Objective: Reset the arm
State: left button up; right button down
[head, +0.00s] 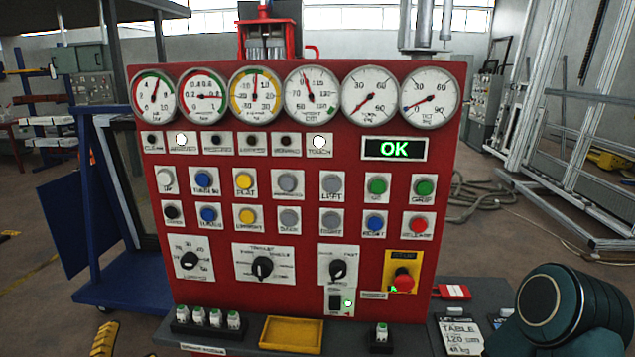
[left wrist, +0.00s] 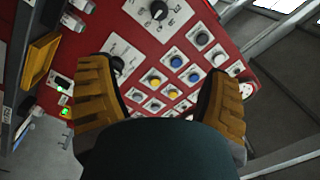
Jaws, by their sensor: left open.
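A red control panel (head: 300,270) fills the middle of the head view. A blue button (head: 375,223), apparently labelled RESET, sits in the lower button row, left of the red RELEASE button (head: 418,225). A green OK display (head: 394,149) is lit above. In the left wrist view my left gripper (left wrist: 160,88) is open and empty, its ridged yellow fingers spread before the panel (left wrist: 255,50). Blue buttons (left wrist: 185,69) and yellow buttons show between them; I cannot make out the RESET button there. My right gripper is not in view.
A red emergency knob (head: 403,280) sits at the panel's lower right. A yellow tray (head: 291,333) and small green-topped pieces (head: 215,318) stand on the ledge below. A dark rounded arm part of mine fills the head view's lower right. Gauges (head: 311,94) line the panel's top.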

pick_arm(q)
jog(key=w+d+f+n+g+h, duration=0.15)
jog(key=d+f+n+g, duration=0.35)
jog(key=d+f, duration=0.55)
jog(key=s+d+f+n+g+h, duration=0.2)
jog(key=s+d+f+n+g, duration=0.6)
jog(key=s+d+f+g, duration=0.3)
jog(key=s+d+f, duration=0.4)
jog(key=s+d, duration=0.1)
jog(key=d, duration=0.1)
jog(key=shift+d+g, duration=0.25)
jog(key=shift+g, duration=0.05)
